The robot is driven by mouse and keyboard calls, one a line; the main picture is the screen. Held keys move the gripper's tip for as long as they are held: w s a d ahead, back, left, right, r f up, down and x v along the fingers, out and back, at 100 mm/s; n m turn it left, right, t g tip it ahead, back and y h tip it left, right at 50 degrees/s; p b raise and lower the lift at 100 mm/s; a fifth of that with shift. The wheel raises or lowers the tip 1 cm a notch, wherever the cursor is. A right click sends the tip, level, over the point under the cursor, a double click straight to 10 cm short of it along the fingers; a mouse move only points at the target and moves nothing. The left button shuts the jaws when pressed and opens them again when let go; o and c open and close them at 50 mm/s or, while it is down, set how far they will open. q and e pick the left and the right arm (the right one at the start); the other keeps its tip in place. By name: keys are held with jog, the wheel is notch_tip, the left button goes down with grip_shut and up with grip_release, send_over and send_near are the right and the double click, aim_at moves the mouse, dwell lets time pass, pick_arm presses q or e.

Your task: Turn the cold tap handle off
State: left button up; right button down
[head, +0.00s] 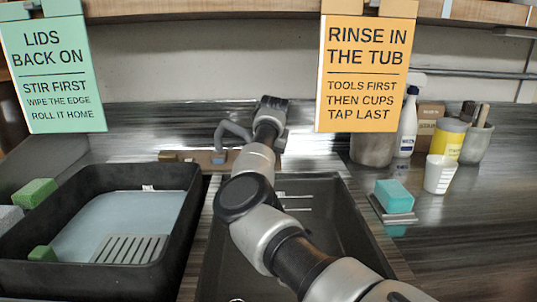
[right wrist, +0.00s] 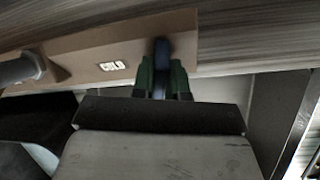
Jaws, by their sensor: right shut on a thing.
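The cold tap handle (right wrist: 161,50) is a dark blue bar on the tap's brown backing board, just right of a white "COLD" label (right wrist: 112,66) in the right wrist view. My right gripper (right wrist: 163,75) is shut on it, with a green finger on each side. In the head view my right arm reaches across the sink to the board, and its wrist hides the handle and fingertips. The grey tap spout (head: 233,130) bends up left of my wrist; its base shows at the left in the right wrist view (right wrist: 18,71). My left gripper is out of view.
The dark sink (head: 335,215) lies under my right arm. A black tub (head: 185,235) with a green block (head: 36,193) stands left. A teal sponge (head: 394,195), white cup (head: 439,174) and spray bottle (head: 407,128) stand right. Two signs hang above.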

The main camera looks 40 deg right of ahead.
jog(key=m, duration=0.2)
jog(key=shift+m+t, duration=0.3)
jog(key=shift+m+b, duration=0.3)
jog(key=shift+m, duration=0.2)
jog(key=shift+s+m+t+b, duration=0.1)
jog(key=shift+m+t+b, duration=0.3)
jog(key=shift+m, duration=0.8)
jog(key=m+t+b, duration=0.1)
jog(key=m, duration=0.3)
jog(key=shift+s+f, duration=0.1)
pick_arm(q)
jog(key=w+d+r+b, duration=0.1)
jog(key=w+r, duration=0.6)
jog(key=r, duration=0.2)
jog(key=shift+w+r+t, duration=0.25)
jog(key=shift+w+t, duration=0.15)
pick_arm(e)
jog(key=shift+m+t, duration=0.4)
jog(key=shift+m, duration=1.6)
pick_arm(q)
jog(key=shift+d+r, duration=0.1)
pick_arm(e)
jog(key=c, duration=1.1)
grip_release()
jog(key=shift+c, duration=0.2)
jog(key=shift+s, duration=0.1)
